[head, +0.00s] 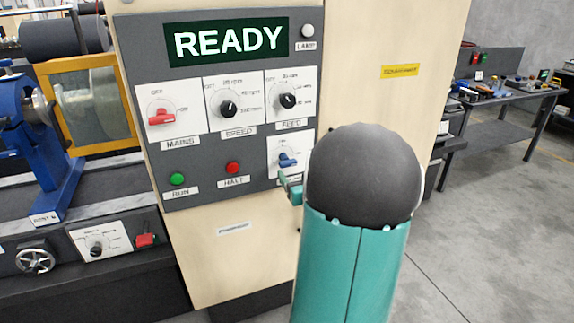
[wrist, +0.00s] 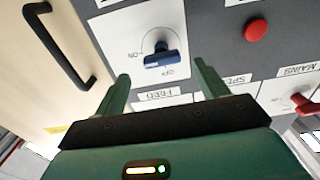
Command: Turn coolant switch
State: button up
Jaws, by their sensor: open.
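The blue switch (head: 288,160) sits on a white plate at the lower right of the grey control panel (head: 215,150). In the head view its label is partly hidden behind my gripper. My gripper (head: 290,188) is just below the switch, partly hidden by my own arm. In the wrist view the panel appears turned over, and the blue switch (wrist: 165,56) lies ahead between my two fingers (wrist: 162,80). The fingers are open and empty, one on each side of the switch. I see no contact with it. ON and OFF marks show around the switch.
A red mains knob (head: 160,117), black speed knob (head: 229,108) and feed knob (head: 288,101) sit above. Green (head: 177,179) and red (head: 233,168) buttons are left of the switch. A dark handle (wrist: 62,45) shows in the wrist view. Floor is open at right.

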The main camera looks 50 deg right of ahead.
aim_at(290, 166)
jog(key=x, duration=0.6)
jog(key=shift+w, duration=0.2)
jog(key=c, duration=1)
jog(key=shift+n, duration=0.3)
jog(key=n, duration=0.8)
jog(key=shift+n, duration=0.4)
jog(key=n, duration=0.4)
jog(key=shift+s+f+n, duration=0.1)
jog(key=shift+n, duration=2.1)
